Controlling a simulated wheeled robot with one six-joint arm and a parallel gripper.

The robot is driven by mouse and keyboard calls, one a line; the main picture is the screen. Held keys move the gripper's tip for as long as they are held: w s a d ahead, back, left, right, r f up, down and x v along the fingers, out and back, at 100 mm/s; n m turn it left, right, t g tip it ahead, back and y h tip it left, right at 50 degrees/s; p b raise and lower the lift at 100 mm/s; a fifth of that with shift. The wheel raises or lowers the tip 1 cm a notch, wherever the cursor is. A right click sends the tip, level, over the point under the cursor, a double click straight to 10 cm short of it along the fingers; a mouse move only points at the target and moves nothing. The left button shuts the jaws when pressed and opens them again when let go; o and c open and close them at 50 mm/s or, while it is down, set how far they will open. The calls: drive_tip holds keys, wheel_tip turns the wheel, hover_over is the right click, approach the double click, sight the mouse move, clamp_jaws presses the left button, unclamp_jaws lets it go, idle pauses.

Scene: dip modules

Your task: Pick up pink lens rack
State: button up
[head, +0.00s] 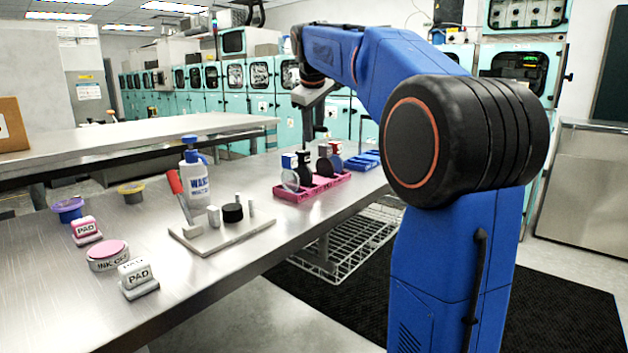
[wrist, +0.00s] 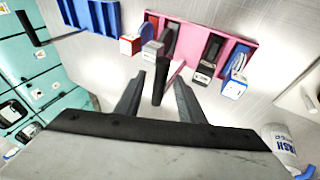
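The pink lens rack (head: 318,189) stands on the steel bench with several lenses in it, in the middle of the head view. In the wrist view the pink rack (wrist: 191,33) lies ahead of my gripper (wrist: 160,78), at the top. A dark upright handle (wrist: 160,84), seemingly the rack's, rises between my two fingers. My gripper is open, with gaps visible on both sides of the handle. In the head view my gripper (head: 309,122) hangs just above the rack; its fingers are hard to make out there.
A blue rack (head: 364,160) stands just beyond the pink one. A pale tray (head: 220,235) with small items, a wash bottle (head: 195,182), ink pads (head: 137,279) and small pots (head: 68,209) stand nearer on the bench.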

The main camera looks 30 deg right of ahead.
drive_tip(key=x, duration=0.4)
drive_tip(key=shift+w+d+f, duration=0.1)
clamp_jaws()
drive_tip(key=shift+f, duration=0.2)
idle(1.1)
